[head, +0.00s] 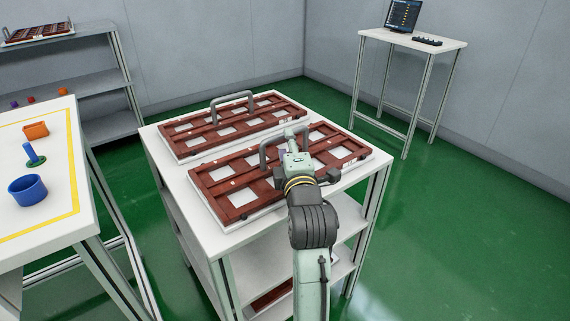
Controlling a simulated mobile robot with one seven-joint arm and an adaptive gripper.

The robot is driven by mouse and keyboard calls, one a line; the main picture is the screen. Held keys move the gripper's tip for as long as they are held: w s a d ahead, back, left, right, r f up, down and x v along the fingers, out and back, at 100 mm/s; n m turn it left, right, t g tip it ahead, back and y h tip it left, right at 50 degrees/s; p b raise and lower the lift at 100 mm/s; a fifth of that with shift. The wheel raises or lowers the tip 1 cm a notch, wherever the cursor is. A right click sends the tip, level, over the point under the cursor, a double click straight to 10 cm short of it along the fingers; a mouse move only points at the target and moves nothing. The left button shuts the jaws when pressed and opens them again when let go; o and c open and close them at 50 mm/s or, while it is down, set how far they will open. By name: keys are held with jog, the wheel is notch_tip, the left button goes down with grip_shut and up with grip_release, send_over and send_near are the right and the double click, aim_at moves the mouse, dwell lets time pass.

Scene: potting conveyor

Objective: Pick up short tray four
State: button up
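Two reddish-brown trays with square openings, each on a white base, lie side by side on a white rack. The near tray (236,199) and the far tray (178,144) each have a grey arched handle; the far handle (232,101) is clear of my arm. My gripper (285,153) is at the near tray's handle (264,153), around its middle. My wrist hides the fingertips and part of the handle, so I cannot tell whether it grips. No number shows on either tray, so I cannot tell which is tray four.
Another brown tray (268,297) shows partly on the rack's lower shelf. A similar tray (40,32) sits on the back-left shelf. The left table (50,170) holds a blue pot (27,190) and an orange block (36,130). Green floor is free right.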

jog(key=w, duration=0.2)
jog(key=w+a+p, duration=0.1)
jog(key=shift+w+r, duration=0.3)
jog(key=shift+w, duration=0.1)
jog(key=shift+w+f, duration=0.1)
jog(key=shift+w, duration=0.3)
grip_shut()
dwell(0.4)
